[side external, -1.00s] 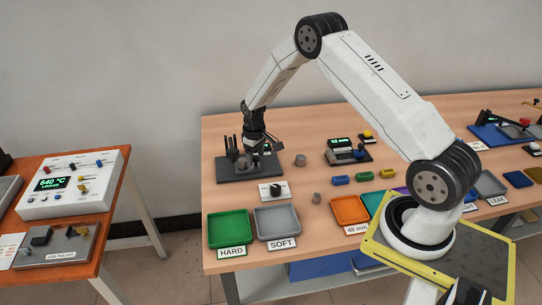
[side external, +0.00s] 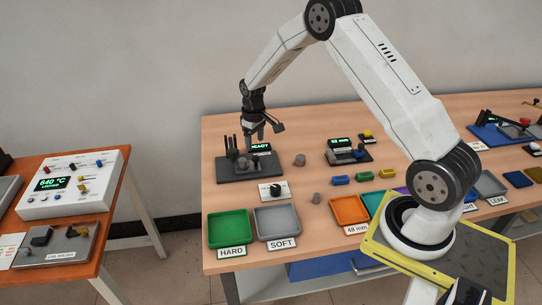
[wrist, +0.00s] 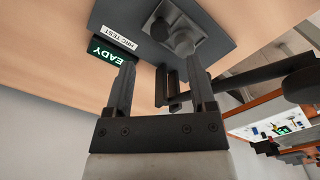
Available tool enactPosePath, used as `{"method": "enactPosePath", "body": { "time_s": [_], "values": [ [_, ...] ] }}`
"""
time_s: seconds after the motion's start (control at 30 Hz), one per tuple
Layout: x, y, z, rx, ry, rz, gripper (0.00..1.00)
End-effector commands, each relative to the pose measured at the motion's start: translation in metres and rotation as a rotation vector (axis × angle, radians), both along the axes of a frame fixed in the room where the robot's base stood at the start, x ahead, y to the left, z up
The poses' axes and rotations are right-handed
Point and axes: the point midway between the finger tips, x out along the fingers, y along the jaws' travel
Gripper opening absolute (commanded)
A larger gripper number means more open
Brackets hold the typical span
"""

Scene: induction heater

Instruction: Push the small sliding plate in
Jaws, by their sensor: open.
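I cannot pick out the small sliding plate with certainty. The induction heater box (side external: 68,184), white with a green "640 °C" display and several small knobs, stands on the orange table at the left. A grey fixture (side external: 58,246) with dark blocks and yellow parts lies in front of it; details are too small to tell. My gripper (side external: 262,132) is open and empty, above the dark hardness tester (side external: 232,178) on the wooden bench. In the wrist view its two fingers (wrist: 160,72) are spread, with the tester's base and "READY" display (wrist: 112,52) beyond them.
Green HARD (side external: 230,229) and grey SOFT (side external: 276,221) trays line the bench front. A second gauge (side external: 347,150) stands farther right. A floor gap separates bench and orange table.

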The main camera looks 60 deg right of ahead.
Motion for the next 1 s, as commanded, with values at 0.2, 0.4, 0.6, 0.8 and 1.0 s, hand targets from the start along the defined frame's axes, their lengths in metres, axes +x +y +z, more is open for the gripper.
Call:
{"method": "enactPosePath", "body": {
  "time_s": [0.2, 0.4, 0.6, 0.8, 1.0],
  "values": [
    [-0.001, 0.0, 0.013, 0.0, 0.001, 0.0, 0.71],
    [-0.001, 0.0, 0.014, 0.0, 0.001, 0.0, 0.71],
    [0.0, 0.0, 0.014, 0.002, 0.001, -0.007, 0.7],
    [-0.001, -0.004, 0.013, 0.024, 0.01, -0.118, 0.7],
    [-0.002, -0.011, 0.01, 0.083, 0.043, -0.402, 0.7]
  ]
}}
